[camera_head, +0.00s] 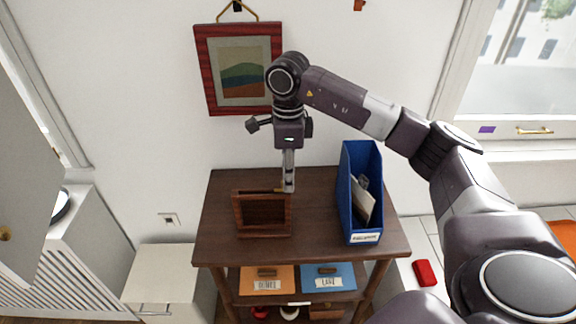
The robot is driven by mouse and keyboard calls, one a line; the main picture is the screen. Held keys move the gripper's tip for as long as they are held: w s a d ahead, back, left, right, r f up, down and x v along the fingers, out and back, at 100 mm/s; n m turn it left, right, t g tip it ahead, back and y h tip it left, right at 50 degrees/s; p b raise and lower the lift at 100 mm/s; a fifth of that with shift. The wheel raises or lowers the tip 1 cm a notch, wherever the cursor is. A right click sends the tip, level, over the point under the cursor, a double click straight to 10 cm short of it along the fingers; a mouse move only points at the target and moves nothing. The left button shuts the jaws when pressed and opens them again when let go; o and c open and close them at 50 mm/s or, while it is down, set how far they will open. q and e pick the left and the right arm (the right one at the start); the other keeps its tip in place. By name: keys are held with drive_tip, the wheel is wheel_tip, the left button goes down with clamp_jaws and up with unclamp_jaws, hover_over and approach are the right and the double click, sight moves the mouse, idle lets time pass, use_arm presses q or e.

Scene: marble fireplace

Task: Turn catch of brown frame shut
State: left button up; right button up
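The brown frame (237,216) stands on the dark wooden table, with its back edge facing me and a recessed dark panel inside. A small light brass-coloured piece, which may be its catch, shows at the top edge, right of the middle. My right gripper (288,186) points down at the top right corner of the frame, with its fingertips at or very near that piece. The fingers look close together, but I cannot tell whether they grip anything. My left gripper is not in view.
A blue file holder (362,205) with papers stands right of the frame on the table (322,235). Orange (267,279) and blue (328,278) boxes sit on the shelf below. A red-framed picture (201,75) hangs on the wall behind my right arm.

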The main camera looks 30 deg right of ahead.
wheel_tip(320, 180, up, 12)
idle(0.5)
drive_tip(key=shift+f, duration=0.15)
